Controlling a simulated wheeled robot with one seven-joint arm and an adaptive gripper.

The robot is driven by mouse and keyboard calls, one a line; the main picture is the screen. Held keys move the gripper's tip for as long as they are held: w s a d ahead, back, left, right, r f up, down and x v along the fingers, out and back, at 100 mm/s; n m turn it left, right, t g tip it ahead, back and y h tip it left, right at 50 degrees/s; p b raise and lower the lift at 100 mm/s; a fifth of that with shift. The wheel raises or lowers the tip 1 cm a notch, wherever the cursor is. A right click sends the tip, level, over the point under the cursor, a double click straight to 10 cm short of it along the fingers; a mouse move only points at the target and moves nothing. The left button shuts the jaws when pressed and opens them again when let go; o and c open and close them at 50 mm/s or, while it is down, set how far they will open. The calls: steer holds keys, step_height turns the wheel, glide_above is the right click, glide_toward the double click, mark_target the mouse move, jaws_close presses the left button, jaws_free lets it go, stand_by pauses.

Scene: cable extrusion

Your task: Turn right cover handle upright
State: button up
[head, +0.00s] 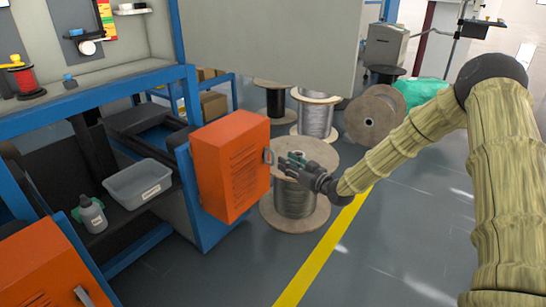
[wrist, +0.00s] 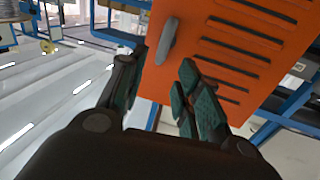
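The right cover (head: 228,165) is an orange slatted box on the blue machine frame. Its grey handle (head: 268,156) sits near the cover's right edge. In the wrist view the handle (wrist: 167,42) is a short grey bar, tilted in the picture and running roughly across the line of the slats. My gripper (head: 289,161) is just right of the handle in the head view, apart from it as far as I can tell. In the wrist view my gripper (wrist: 158,78) is open and empty, with the handle beyond and between its fingertips.
A second orange cover (head: 45,265) with a grey handle (head: 84,297) is at lower left. A grey bin (head: 138,182) and a bottle (head: 92,214) sit on the machine shelf. A cable spool (head: 293,205) stands below my gripper. Floor near the yellow line (head: 325,248) is clear.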

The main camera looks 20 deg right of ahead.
mark_target(273, 154)
steer(key=b+x, duration=0.3)
steer(key=x, duration=0.5)
steer(key=shift+w, duration=0.15)
